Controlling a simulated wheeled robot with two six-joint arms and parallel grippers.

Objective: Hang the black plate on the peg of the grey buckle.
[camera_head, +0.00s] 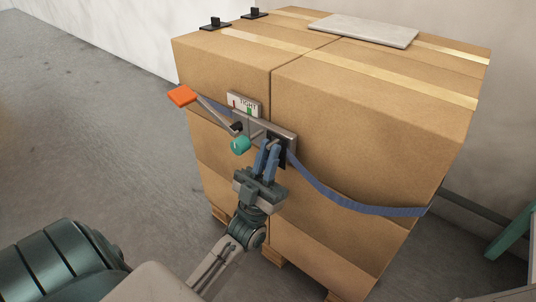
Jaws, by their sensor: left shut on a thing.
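The grey buckle (283,131) sits on the front face of the carton stack, near the upper middle. The black plate (283,153) is just below its right end, mostly hidden behind my gripper fingers. A blue strap (345,200) runs from beside the plate to the right along the cartons. My left gripper (269,146) is shut on the black plate, its fingers pointing up at the buckle. The peg is not clear, so I cannot tell whether the plate is on it. My right gripper is not in view.
The buckle has a lever with an orange handle (182,96), a teal knob (240,145) and a gauge label (243,103). The cartons (355,130) stand on a wooden pallet (273,255). A grey panel (364,29) lies on top. The floor at left is open.

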